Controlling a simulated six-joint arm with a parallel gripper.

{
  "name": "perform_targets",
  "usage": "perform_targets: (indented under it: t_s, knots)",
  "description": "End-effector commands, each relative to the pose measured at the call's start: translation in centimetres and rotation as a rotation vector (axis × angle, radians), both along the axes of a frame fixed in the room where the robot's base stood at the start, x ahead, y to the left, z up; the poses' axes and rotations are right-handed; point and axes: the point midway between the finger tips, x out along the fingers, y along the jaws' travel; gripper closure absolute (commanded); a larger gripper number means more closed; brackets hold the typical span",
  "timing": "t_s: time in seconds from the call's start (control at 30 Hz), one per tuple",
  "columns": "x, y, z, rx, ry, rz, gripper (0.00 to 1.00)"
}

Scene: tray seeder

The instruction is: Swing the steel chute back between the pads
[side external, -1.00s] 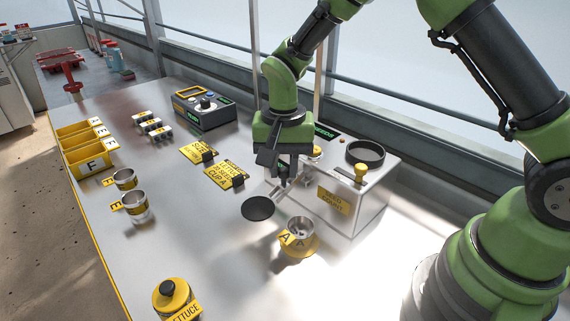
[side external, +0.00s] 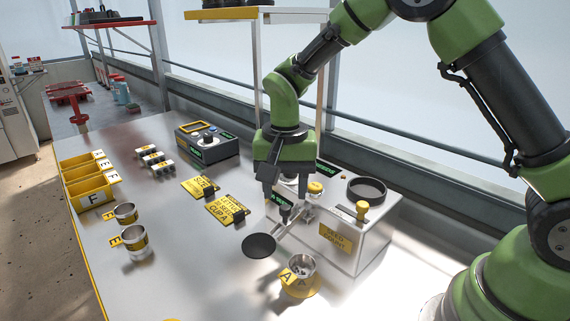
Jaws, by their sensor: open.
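The steel chute (side external: 292,228) is a narrow metal arm at the front left of the seeder box (side external: 360,245). It slants down toward a flat black disc (side external: 258,246) over the table. A small dark upright knob (side external: 285,213) stands near the chute's upper part. My gripper (side external: 288,201) points down, open and empty, just above the knob. The gap between fingertips and knob is too small to judge. The pads cannot be made out clearly; my gripper covers part of the box's near side.
A metal cup marked A (side external: 301,266) stands on a yellow base in front of the box. A yellow knob (side external: 362,209) and a black-rimmed bowl (side external: 367,188) are on the box. Yellow signs (side external: 227,209), two cups and yellow bins (side external: 84,180) stand left.

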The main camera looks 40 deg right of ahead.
Motion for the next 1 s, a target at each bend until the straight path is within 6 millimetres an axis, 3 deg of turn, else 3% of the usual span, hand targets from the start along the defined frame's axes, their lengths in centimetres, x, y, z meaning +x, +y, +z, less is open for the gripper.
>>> perform_targets:
  t_s: [0.1, 0.3, 0.8, 1.0]
  knots:
    - [0.1, 0.0, 2.6, 0.001, -0.007, -0.001, 0.52]
    - [0.1, 0.0, 5.6, 0.001, -0.004, 0.0, 0.52]
    - [-0.2, -0.1, 6.8, 0.004, -0.008, 0.004, 0.52]
    - [-2.7, -0.8, 10.7, 0.043, -0.104, 0.068, 0.52]
